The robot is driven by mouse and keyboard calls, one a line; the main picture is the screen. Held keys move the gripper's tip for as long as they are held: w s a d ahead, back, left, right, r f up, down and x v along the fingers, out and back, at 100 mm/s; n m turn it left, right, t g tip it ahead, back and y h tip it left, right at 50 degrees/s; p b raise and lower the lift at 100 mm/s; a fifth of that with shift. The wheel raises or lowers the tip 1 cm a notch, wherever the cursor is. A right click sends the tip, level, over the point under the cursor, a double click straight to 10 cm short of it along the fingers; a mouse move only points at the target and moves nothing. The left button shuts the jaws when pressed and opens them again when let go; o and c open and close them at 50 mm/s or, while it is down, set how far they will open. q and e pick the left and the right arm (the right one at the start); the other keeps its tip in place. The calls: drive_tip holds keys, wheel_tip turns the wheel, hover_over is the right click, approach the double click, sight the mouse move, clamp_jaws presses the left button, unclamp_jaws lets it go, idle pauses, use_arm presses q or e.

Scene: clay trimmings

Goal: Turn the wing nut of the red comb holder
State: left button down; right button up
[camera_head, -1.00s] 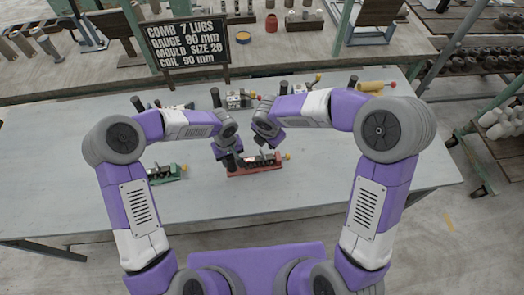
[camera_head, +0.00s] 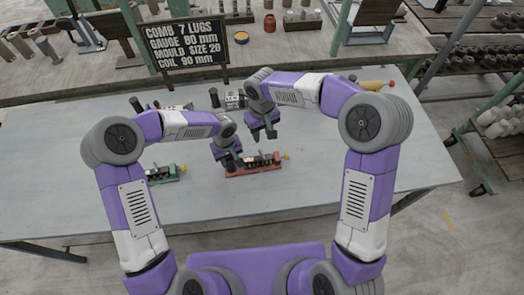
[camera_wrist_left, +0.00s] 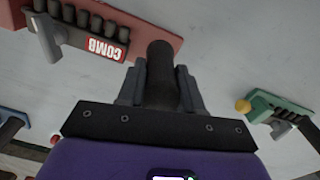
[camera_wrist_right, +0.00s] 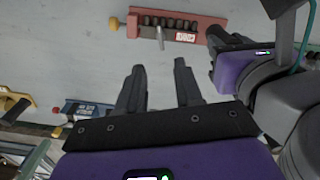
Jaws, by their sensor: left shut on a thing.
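The red comb holder (camera_head: 252,171) lies on the table with a row of dark lugs and a yellow knob (camera_head: 287,156) at its right end. It also shows at the top of the right wrist view (camera_wrist_right: 195,22), with a grey flat piece (camera_wrist_right: 160,37) on its side; I cannot tell for sure that this is the wing nut. My left gripper (camera_head: 228,159) is shut on a dark upright handle (camera_wrist_left: 161,72) at the holder's left end. My right gripper (camera_head: 264,135) is open and empty, pointing down behind the holder and apart from it. It also shows in the right wrist view (camera_wrist_right: 158,85).
A green comb holder (camera_head: 163,174) lies to the left. A blue holder (camera_wrist_right: 85,108) and others stand farther back on the table (camera_head: 120,215). A black sign (camera_head: 187,43) rises behind. The table front is clear.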

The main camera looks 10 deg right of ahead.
sight(262, 153)
wheel_tip(262, 153, down, 12)
idle(0.6)
clamp_jaws()
